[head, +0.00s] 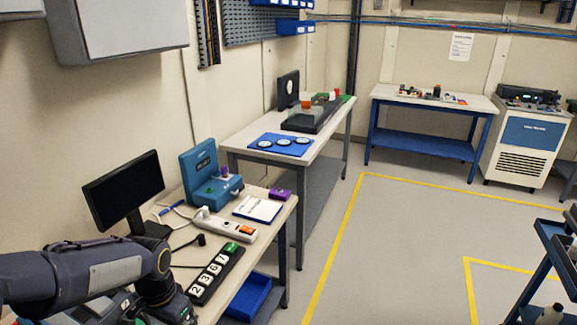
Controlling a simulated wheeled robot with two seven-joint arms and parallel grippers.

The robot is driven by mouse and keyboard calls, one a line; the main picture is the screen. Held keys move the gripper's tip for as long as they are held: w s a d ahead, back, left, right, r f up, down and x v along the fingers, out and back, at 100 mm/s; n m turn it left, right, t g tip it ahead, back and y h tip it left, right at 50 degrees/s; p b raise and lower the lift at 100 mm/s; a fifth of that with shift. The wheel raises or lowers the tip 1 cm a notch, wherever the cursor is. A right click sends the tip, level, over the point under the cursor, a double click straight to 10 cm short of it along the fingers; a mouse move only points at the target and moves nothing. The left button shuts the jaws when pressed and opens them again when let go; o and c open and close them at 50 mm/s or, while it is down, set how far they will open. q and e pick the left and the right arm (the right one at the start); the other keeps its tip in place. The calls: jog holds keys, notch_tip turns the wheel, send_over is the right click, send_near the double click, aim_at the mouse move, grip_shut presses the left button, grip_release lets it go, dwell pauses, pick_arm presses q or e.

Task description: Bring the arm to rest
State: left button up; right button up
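My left arm (75,278) comes in from the lower left and bends down at a dark joint over the front end of the near bench. Its far end, a dark body, sits low by the bottom edge of the head view, close to the black strip with number tiles (213,274). I cannot make out its fingertips, nor whether it holds anything or touches the bench. My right arm and gripper are not in view.
The near bench holds a monitor (124,190), a blue device (205,180), a white power strip (227,225), a notepad (257,209) and a purple box (280,194). A dark cart (560,250) stands at right. The floor (395,240) between is clear.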

pick_arm(q)
jog(key=s+d+r+n+t+h, duration=0.2)
jog(key=s+r+n, duration=0.1)
jog(key=s, duration=0.5)
jog(key=s+d+r+n+t+h, duration=0.1)
jog(key=s+d+r+n+t, duration=0.1)
jog(key=s+r, duration=0.3)
jog(key=s+n+t, duration=0.1)
jog(key=s, duration=0.3)
jog(key=shift+r+t+h, duration=0.3)
jog(key=shift+h, duration=0.1)
